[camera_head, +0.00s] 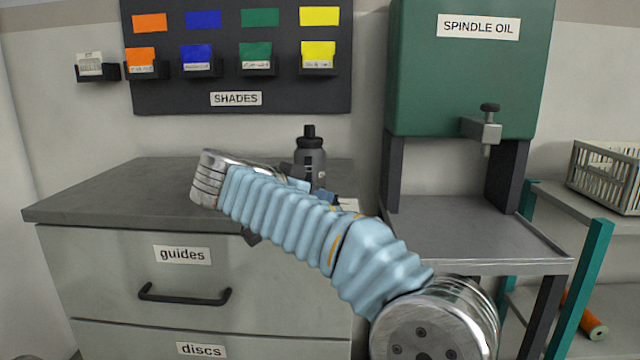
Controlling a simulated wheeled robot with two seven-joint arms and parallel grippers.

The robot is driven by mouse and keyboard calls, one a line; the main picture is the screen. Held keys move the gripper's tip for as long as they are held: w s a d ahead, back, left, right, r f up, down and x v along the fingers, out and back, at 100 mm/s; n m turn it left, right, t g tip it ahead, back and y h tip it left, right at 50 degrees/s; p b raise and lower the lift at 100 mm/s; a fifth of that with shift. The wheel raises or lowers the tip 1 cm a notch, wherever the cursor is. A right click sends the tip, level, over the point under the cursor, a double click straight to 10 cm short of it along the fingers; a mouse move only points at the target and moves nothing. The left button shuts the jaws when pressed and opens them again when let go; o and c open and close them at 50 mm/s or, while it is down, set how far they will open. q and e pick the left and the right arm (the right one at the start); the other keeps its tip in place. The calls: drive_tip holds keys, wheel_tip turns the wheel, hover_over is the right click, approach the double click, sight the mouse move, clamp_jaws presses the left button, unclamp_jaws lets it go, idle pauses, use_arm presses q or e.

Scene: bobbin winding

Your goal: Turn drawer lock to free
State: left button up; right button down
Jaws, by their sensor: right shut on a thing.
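My right arm, in a pale blue ribbed sleeve, reaches from the lower right up and left across the cabinet front. The "guides" drawer appears closed, with a dark bar handle (185,297). My left gripper is not in view.
A dark grey bottle (310,158) stands on the counter (110,185) behind my arm. A green spindle oil tank (470,80) with a tap (485,128) stands on the right above a metal shelf (470,230). A "discs" drawer (120,340) lies below. The counter's left side is clear.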

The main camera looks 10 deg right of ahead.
drive_tip(key=shift+w+f+m+g+h+p, duration=0.25)
drive_tip(key=shift+m+g+p, duration=0.2)
drive_tip(key=shift+g, duration=0.25)
drive_tip(key=c, duration=1.2)
unclamp_jaws()
drive_tip(key=shift+d, duration=0.1)
drive_tip(key=shift+c, duration=0.2)
drive_tip(key=shift+o, duration=0.2)
drive_tip(key=shift+d+f, duration=0.1)
drive_tip(key=shift+r, duration=0.2)
drive_tip(key=shift+s+a+r, duration=0.15)
drive_tip(key=shift+s+a, duration=0.05)
drive_tip(key=shift+a, duration=0.3)
drive_tip(key=p+v, duration=0.2)
drive_tip(key=v, duration=1)
drive_tip(key=shift+s+a, duration=0.25)
drive_tip(key=shift+a, duration=0.15)
